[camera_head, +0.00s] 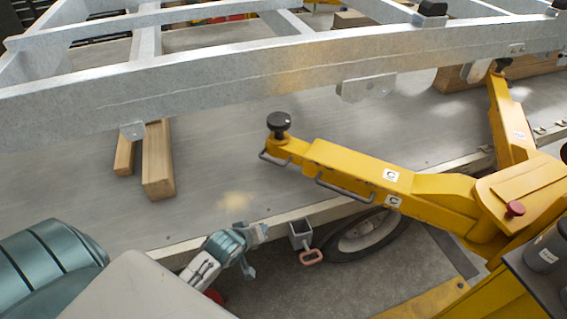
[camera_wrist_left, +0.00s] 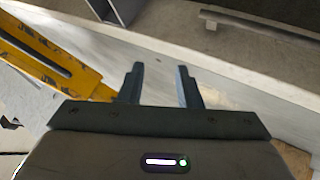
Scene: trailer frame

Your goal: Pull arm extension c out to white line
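Arm extension c (camera_head: 290,147) is the narrow yellow end piece of a yellow arm (camera_head: 355,171) marked with C labels, in the head view. It carries a black round pad (camera_head: 279,122) at its tip and a metal bar handle (camera_head: 273,159) on its near side. A second bar handle (camera_head: 343,191) is on the thicker section. I cannot make out a white line. My left gripper (camera_head: 258,250) is below and left of the arm, apart from it. Its two fingers also show in the left wrist view (camera_wrist_left: 160,85), open with nothing between them. My right gripper is out of view.
A grey metal trailer frame (camera_head: 230,92) spans above the flat bed. Wooden blocks (camera_head: 157,160) stand under it at left. A square metal tube (camera_head: 300,235), a pinkish hook (camera_head: 311,257) and a wheel (camera_head: 365,235) are just right of my left gripper. Bare bed lies left of the extension.

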